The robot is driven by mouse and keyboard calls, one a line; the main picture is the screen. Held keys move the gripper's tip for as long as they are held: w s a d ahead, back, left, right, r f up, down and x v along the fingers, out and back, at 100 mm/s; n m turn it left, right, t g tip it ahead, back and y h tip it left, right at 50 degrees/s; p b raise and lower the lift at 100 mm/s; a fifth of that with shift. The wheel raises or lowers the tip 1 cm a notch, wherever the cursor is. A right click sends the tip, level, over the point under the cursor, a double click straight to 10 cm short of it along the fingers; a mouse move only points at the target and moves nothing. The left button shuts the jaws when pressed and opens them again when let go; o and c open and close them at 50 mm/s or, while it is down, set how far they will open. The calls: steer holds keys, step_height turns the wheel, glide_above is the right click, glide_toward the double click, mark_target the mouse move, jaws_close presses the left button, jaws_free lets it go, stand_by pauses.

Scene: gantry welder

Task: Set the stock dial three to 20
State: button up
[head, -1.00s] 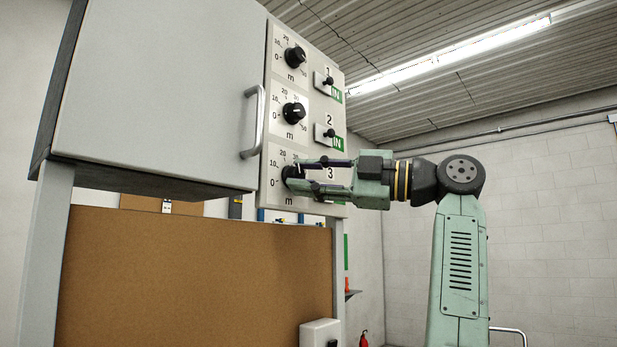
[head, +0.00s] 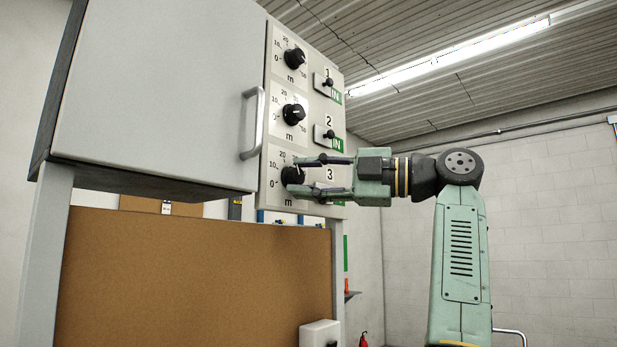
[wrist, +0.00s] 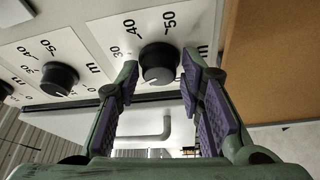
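Dial three (head: 291,175) is a round black knob on the lowest plate of the cabinet's control panel, beside the label 3. In the head view its scale shows 0 at the left, 10 and 20 above, and m below. My gripper (head: 298,174) is at the dial, one finger above it and one below. In the wrist view dial three (wrist: 158,65) lies between the purple finger pads of my gripper (wrist: 162,68), with a narrow gap visible on each side. The gripper looks open around the knob. The fingers partly cover the plate, and I cannot read the pointer setting surely.
Dial two (head: 293,114) and dial one (head: 294,58) sit above on the same panel. Small toggle switches (head: 329,134) stand to their right. A cabinet door handle (head: 252,122) sticks out at the left. A brown board (head: 190,270) is below. Room to the right is free.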

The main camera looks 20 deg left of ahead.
steer(key=shift+o, duration=1.2)
steer(key=d, duration=1.2)
steer(key=shift+w+f, duration=0.2)
steer(key=shift+f, duration=0.25)
